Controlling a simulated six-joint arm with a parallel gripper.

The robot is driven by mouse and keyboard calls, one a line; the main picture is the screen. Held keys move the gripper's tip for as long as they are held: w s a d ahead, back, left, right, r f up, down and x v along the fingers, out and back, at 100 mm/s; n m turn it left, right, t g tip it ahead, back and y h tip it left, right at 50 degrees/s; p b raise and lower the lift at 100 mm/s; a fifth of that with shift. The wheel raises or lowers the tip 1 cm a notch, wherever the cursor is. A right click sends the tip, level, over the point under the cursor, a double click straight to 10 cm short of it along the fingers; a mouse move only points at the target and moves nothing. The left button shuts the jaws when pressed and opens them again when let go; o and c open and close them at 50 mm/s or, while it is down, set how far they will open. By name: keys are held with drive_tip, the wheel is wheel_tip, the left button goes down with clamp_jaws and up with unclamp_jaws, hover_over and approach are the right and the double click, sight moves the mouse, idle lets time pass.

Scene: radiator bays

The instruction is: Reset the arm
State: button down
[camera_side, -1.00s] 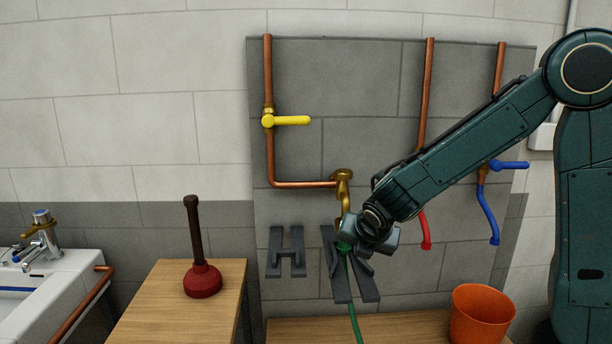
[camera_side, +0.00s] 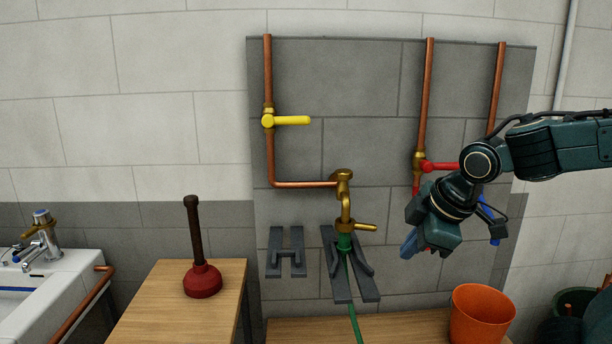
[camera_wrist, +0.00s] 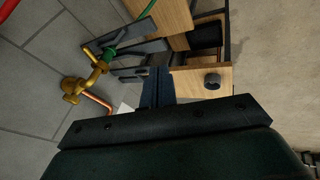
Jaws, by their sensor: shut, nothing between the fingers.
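My gripper (camera_side: 408,246) is shut and empty in the side view. It hangs in front of the panel, right of the brass tap (camera_side: 345,190) and apart from it. In the wrist view my gripper's shut fingers (camera_wrist: 157,86) show near the middle, and the brass tap (camera_wrist: 85,82) is to their left. A green hose (camera_side: 351,300) hangs from a green connector (camera_side: 344,243) under the tap's spout, at the right grey bracket (camera_side: 370,287). The left grey bracket (camera_side: 287,252) holds nothing.
An orange bucket (camera_side: 481,315) stands on the wooden bench below my gripper. A red plunger (camera_side: 202,280) stands on the wooden table at left, beside a white sink (camera_side: 60,282). A yellow-handled valve (camera_side: 290,120) and a red-handled valve (camera_side: 438,167) are on copper pipes.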

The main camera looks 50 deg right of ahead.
drive_tip(key=s+a+r+m+y, duration=0.1)
drive_tip(key=s+a+m, duration=0.1)
drive_tip(key=s+m, duration=0.4)
drive_tip(key=shift+s+a+r+m+y, duration=0.3)
drive_tip(key=shift+s+a+r+m, duration=0.1)
drive_tip(key=shift+s, duration=0.45)
